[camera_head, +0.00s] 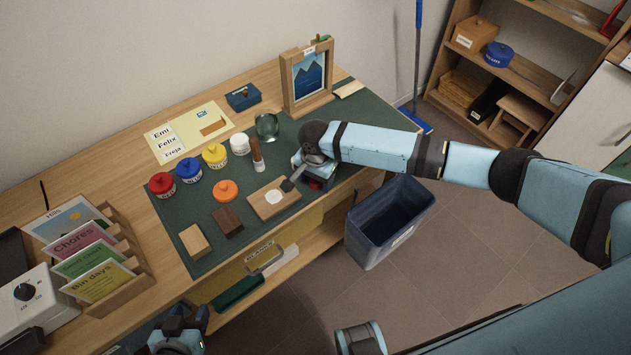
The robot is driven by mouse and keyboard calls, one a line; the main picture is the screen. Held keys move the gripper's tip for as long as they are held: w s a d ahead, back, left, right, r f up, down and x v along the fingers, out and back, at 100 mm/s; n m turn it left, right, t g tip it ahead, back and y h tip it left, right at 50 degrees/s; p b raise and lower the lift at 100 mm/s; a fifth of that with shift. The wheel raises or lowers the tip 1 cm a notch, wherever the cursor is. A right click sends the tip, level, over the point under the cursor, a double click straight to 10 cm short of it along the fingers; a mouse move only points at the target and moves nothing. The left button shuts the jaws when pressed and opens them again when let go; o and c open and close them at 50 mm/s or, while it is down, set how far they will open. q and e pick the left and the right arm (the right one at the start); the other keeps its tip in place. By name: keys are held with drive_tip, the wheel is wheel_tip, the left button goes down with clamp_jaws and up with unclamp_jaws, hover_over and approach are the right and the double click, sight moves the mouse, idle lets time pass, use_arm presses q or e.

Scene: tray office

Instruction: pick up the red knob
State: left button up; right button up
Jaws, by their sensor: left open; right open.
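A small red piece (315,184), probably the red knob, shows just under my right gripper (308,175) at the front right of the green mat. The gripper and wrist hide most of it, so its shape and any contact are unclear. My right gripper is open and points down over it, close to the mat's front edge. My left gripper (184,316) is open and empty, low in front of the desk, well away from the red piece.
Near my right gripper lies a wooden board with a white disc (264,204). Jars with red (161,182), blue (188,168) and yellow (214,153) lids stand further left. A picture frame (307,80) stands behind. A dark bin (383,229) stands on the floor in front.

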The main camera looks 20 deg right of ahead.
drive_tip(key=shift+f, duration=0.1)
drive_tip(key=c, duration=1)
